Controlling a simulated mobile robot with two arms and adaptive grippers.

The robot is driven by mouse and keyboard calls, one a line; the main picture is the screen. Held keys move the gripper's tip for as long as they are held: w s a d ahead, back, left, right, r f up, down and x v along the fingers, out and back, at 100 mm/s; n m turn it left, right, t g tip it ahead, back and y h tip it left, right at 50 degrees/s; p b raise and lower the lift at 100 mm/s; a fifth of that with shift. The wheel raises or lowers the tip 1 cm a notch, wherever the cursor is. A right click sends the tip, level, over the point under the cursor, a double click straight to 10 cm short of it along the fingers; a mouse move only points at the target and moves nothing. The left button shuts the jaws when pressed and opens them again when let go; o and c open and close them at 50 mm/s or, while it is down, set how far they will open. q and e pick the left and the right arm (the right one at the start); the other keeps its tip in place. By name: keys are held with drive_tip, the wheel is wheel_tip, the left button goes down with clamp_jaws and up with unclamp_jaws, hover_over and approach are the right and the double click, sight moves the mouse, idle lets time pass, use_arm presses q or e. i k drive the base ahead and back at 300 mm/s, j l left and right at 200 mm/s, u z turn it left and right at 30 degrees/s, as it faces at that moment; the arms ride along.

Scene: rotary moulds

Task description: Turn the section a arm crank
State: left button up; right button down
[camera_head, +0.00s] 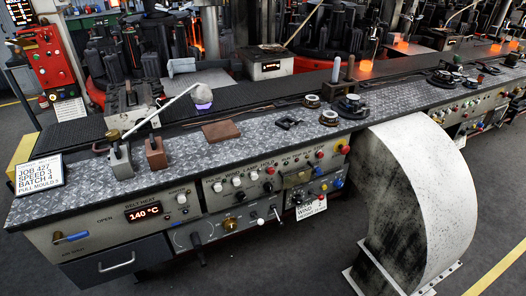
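I cannot tell for certain which part is the section a arm crank. On the lower front panel of the console, a small black crank-like handle (197,242) hangs at the left. A brass knob (230,225) and a small lever (276,214) sit to its right. Neither of my grippers shows in the view.
The patterned bench top (250,150) carries a brown block (221,131) and several round dials. A white card (39,174) stands at its left end. A large curved white panel (430,190) on a bolted base stands in front, at right. The floor before the left console is clear.

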sight(197, 245)
drive_tip(key=i+l+u, duration=0.35)
drive_tip(key=l, duration=0.25)
drive_tip(key=i+l+u, duration=0.15)
drive_tip(key=l, duration=0.2)
drive_tip(key=i+l+u, duration=0.15)
drive_tip(key=l, duration=0.2)
